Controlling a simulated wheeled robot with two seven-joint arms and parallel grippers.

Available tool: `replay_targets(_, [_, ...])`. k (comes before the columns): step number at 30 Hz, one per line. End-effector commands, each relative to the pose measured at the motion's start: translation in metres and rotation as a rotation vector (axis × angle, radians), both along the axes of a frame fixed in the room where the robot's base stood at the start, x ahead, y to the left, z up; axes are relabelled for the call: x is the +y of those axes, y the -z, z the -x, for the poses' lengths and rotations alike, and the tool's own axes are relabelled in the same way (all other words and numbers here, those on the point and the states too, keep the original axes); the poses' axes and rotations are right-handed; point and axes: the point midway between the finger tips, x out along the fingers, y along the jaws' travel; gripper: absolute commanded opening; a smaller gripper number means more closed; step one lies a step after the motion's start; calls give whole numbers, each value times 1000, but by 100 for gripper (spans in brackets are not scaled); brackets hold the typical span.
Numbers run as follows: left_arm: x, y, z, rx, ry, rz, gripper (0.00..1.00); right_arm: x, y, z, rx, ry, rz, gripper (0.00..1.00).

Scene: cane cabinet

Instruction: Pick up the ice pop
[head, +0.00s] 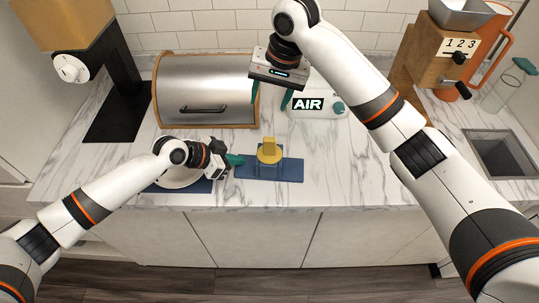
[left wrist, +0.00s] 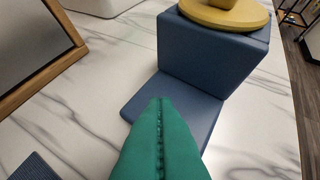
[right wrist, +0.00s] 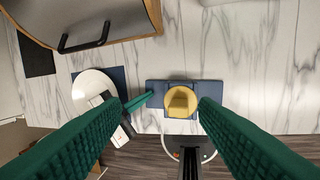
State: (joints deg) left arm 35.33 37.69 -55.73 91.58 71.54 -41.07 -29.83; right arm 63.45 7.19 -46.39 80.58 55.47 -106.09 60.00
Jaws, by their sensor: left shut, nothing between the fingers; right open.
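The yellow piece that appears to be the ice pop (head: 270,149), a block on a round disc, sits on a blue stepped stand (head: 287,170) near the counter's front. It also shows in the right wrist view (right wrist: 181,101) and, cut off by the top edge, in the left wrist view (left wrist: 230,14). My left gripper (head: 236,160) is shut and empty, just left of the stand. Its green fingertips (left wrist: 162,103) meet low in front of the stand's flat part. My right gripper (head: 271,97) is open and empty, pointing down above and behind the yellow piece.
A white plate (right wrist: 94,82) on a blue mat lies left, partly under my left arm. A bread box (head: 205,90) stands behind. A white AIR-labelled box (head: 318,104) is at the back right. A sink (head: 500,152) is far right. Counter right of the stand is clear.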

Motion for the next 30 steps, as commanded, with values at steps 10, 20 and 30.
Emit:
replay_targets(10, [1, 2, 0, 4, -1, -5, 0, -1, 19, 31, 100, -20, 223, 55])
replay_targets(20, [1, 2, 1, 4, -1, -5, 0, -1, 72, 32, 103, -20, 226, 55])
replay_targets(30, [1, 2, 1, 4, -1, -5, 0, 1, 107, 30, 101, -20, 226, 55])
